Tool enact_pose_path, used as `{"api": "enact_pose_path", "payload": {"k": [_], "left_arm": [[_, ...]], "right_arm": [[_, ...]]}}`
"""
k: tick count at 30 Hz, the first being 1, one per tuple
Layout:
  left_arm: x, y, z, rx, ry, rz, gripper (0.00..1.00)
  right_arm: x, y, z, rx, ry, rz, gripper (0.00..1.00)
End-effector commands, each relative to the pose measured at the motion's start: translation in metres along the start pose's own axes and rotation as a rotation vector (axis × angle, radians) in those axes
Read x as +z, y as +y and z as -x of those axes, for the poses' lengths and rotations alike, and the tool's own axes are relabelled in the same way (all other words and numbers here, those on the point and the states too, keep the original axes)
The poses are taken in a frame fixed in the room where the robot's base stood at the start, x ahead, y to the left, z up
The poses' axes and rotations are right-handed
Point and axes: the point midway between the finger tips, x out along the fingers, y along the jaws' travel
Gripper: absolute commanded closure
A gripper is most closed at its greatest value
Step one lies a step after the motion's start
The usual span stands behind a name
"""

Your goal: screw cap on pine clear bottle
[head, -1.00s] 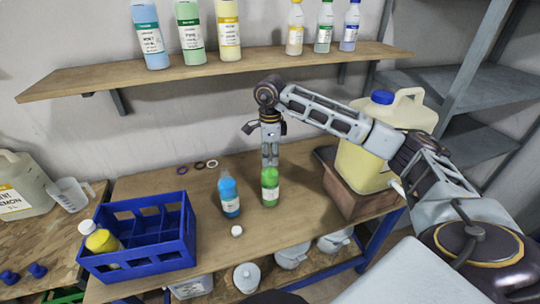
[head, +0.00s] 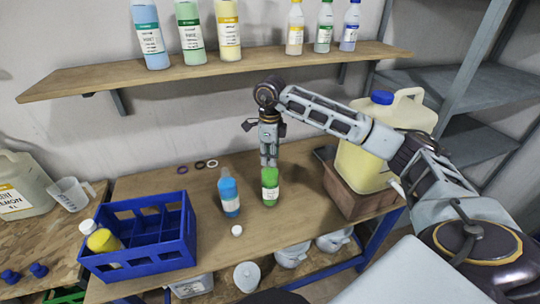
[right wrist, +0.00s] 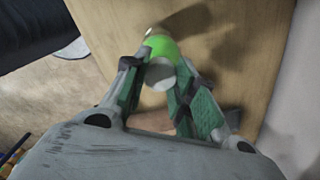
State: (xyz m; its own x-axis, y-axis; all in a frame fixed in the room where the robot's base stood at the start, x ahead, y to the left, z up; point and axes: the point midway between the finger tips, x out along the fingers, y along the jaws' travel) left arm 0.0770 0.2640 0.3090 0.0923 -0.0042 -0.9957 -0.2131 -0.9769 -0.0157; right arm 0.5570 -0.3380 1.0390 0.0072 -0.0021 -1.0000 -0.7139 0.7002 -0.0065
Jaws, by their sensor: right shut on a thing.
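The green bottle (head: 270,187), which I take for the pine one, stands upright on the wooden table. My right gripper (head: 269,163) points straight down at its top, with its fingers around a pale, round cap-like piece. In the right wrist view the fingertips (right wrist: 160,66) close on this pale cap (right wrist: 160,74), right at the green bottle (right wrist: 158,47). The fingers hide the neck, so I cannot tell how far the cap sits on it. My left gripper is not in view.
A blue bottle (head: 229,194) stands just left of the green one, with a small white cap (head: 237,230) in front. A blue crate (head: 138,262) holds a yellow bottle (head: 102,240). A large yellow jug (head: 365,165) stands right. Rings (head: 200,164) lie behind.

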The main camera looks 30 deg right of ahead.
Motion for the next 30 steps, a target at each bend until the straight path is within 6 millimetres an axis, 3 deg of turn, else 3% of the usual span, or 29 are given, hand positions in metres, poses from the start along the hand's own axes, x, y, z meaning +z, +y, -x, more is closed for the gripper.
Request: {"api": "enact_pose_path", "payload": {"k": [16,27,28,30], "left_arm": [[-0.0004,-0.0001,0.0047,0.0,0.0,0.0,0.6],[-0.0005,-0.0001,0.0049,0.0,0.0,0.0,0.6],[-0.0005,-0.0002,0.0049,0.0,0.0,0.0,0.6],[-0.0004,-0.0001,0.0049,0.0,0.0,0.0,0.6]], "right_arm": [[-0.0001,0.0004,-0.0016,0.001,0.004,-0.303,1.0],[-0.0001,0.0002,-0.0018,0.0,0.004,-0.346,1.0],[-0.0001,0.0002,-0.0019,0.0,0.004,-0.346,0.71],[-0.0001,0.0002,-0.0017,0.0,0.004,-0.345,0.62]]}}
